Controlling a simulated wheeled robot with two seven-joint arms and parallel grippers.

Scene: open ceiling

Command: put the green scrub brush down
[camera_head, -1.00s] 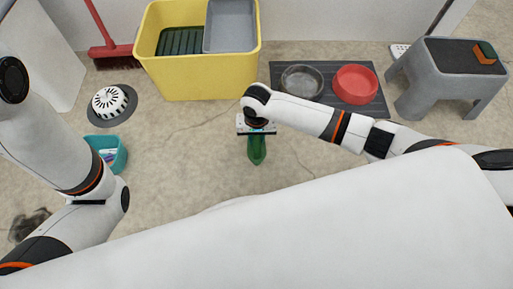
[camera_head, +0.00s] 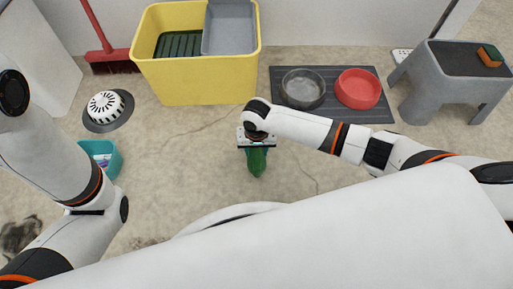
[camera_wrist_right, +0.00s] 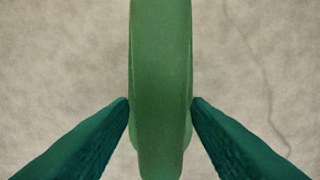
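The green scrub brush (camera_head: 257,163) hangs below my right gripper (camera_head: 257,147) in the middle of the head view, over the bare floor. In the right wrist view its green handle (camera_wrist_right: 160,70) runs up and down the picture. The two dark teal fingertips of the right gripper (camera_wrist_right: 160,103) press on the handle from both sides, so the gripper is shut on it. How far the brush is above the floor is hard to tell, and its bristles are not clearly seen. My left arm is at the left; its gripper is not in view.
A yellow bin (camera_head: 205,85) with a grey tub (camera_head: 229,28) stands at the back. A grey bowl (camera_head: 303,88) and a red bowl (camera_head: 358,88) sit on a dark mat (camera_head: 335,115). A grey stool (camera_head: 455,75) is right; a teal basket (camera_head: 112,164) is left. Floor around the brush is clear.

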